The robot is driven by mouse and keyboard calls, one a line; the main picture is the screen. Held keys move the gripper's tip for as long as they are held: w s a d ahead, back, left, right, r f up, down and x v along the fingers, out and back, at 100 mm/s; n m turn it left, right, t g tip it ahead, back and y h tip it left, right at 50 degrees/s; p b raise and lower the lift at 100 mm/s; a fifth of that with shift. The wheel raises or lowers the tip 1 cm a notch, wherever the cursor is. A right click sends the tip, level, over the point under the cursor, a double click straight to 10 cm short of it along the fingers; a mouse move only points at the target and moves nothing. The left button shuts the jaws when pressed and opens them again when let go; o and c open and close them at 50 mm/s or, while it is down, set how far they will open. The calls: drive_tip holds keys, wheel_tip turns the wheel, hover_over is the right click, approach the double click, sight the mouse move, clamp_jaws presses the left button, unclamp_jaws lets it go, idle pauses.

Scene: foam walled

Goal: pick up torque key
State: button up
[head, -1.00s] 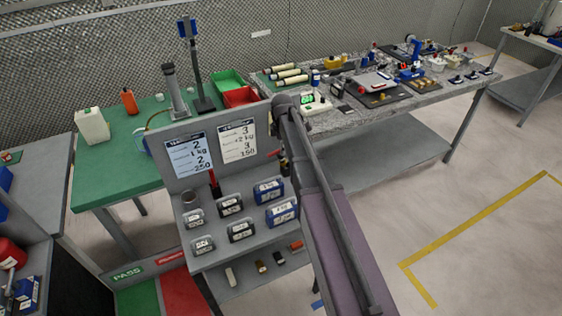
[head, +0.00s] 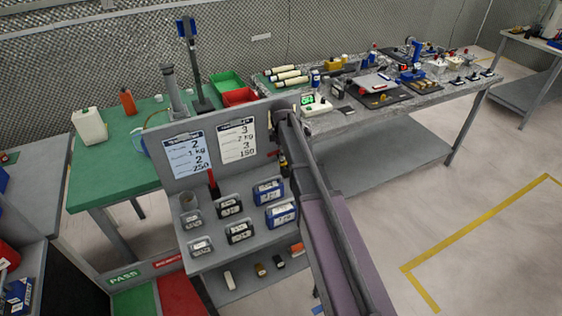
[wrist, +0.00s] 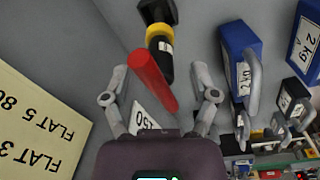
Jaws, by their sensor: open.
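A red cylindrical handle (wrist: 152,80) lies between the spread fingers of my gripper (wrist: 160,78) in the wrist view; I take it for the torque key. I see a gap on both sides of it, and no finger visibly clamps it. A black and yellow tool (wrist: 159,32) is just beyond its far end. My gripper is open. In the head view my arm hides the gripper, and a small red and black item shows at the arm's left edge, too small to identify.
Blue and black labelled weights (wrist: 240,60) stand close on the right in the wrist view. A cream sheet (wrist: 35,125) is at left. In the head view, the grey stand's back panel (head: 160,145) carries two sheets. A red stick (head: 212,180) stands before it.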

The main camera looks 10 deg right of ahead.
drive_tip(key=shift+w+f+b, duration=0.1)
drive_tip(key=shift+f+b, duration=0.9)
drive_tip(key=shift+f, duration=0.35)
clamp_jaws()
